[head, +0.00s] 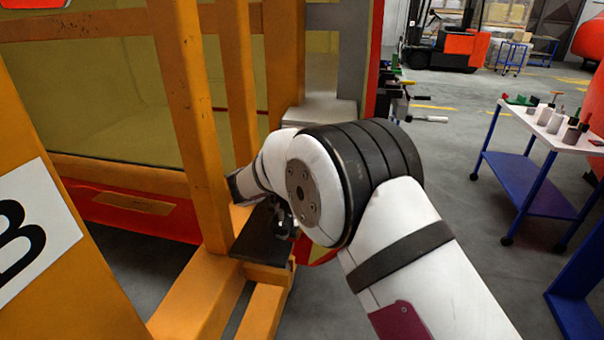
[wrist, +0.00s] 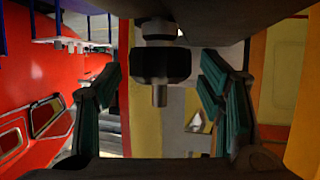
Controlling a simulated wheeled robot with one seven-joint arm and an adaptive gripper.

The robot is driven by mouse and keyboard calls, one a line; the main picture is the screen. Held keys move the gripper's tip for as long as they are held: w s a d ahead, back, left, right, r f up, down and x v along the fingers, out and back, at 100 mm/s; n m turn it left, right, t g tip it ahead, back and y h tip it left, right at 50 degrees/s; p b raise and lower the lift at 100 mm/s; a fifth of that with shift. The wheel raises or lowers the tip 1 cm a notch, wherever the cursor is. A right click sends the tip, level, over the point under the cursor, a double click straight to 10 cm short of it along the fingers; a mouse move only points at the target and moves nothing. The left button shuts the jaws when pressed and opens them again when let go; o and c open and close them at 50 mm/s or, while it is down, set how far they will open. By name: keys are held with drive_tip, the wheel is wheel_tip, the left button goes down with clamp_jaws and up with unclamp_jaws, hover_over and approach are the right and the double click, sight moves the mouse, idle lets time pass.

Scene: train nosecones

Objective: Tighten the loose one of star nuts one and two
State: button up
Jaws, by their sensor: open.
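A black star nut (wrist: 160,66) on a metal threaded stud shows in the middle of the wrist view. It hangs from a dark plate across the top of that view. My gripper (wrist: 162,82) is open, with one teal-padded finger on each side of the nut and a visible gap on both sides. I cannot tell whether this is star nut one or two, or whether it is loose. In the head view my gripper (head: 281,218) is mostly hidden behind my arm, close to a dark plate (head: 262,246) on the orange frame. No other star nut can be made out.
Orange frame posts (head: 188,110) stand close to my arm on the left. A panel (head: 30,235) marked "B" is at the lower left. A blue cart (head: 530,185) with a white top stands at the right, and a forklift (head: 445,45) at the back. Open floor lies between them.

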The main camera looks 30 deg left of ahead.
drive_tip(key=v, duration=1)
drive_tip(key=shift+s+r, duration=0.15)
drive_tip(key=shift+s, duration=0.15)
drive_tip(key=w+d+r+n+y, duration=0.1)
drive_tip(key=w+d+r+y, duration=0.2)
drive_tip(key=r, duration=0.5)
drive_tip(key=w+d+r+y, duration=0.1)
drive_tip(key=w+d+r, duration=0.3)
drive_tip(key=r, duration=0.3)
drive_tip(key=s+d+r+n+g+y, duration=0.1)
drive_tip(key=s+d+r+y, duration=0.1)
drive_tip(key=d+r, duration=0.35)
drive_tip(key=s+d+r+n+g+y, duration=0.1)
drive_tip(key=s+d+r, duration=0.1)
drive_tip(key=d, duration=0.6)
drive_tip(key=s+d+f+m+g+h, duration=0.1)
drive_tip(key=s+d+f+g+h, duration=0.1)
drive_tip(key=s+d, duration=0.8)
drive_tip(key=s+d+f+g+h, duration=0.2)
drive_tip(key=s+d+f, duration=0.2)
drive_tip(key=s+d, duration=0.6)
drive_tip(key=s+d+f+m+g+h, duration=0.1)
drive_tip(key=s+d+f, duration=0.3)
drive_tip(key=s+d, duration=0.7)
drive_tip(key=shift+d+m+g+h, duration=0.3)
drive_tip(key=shift+d+g+h, duration=0.5)
drive_tip(key=shift+h, duration=0.1)
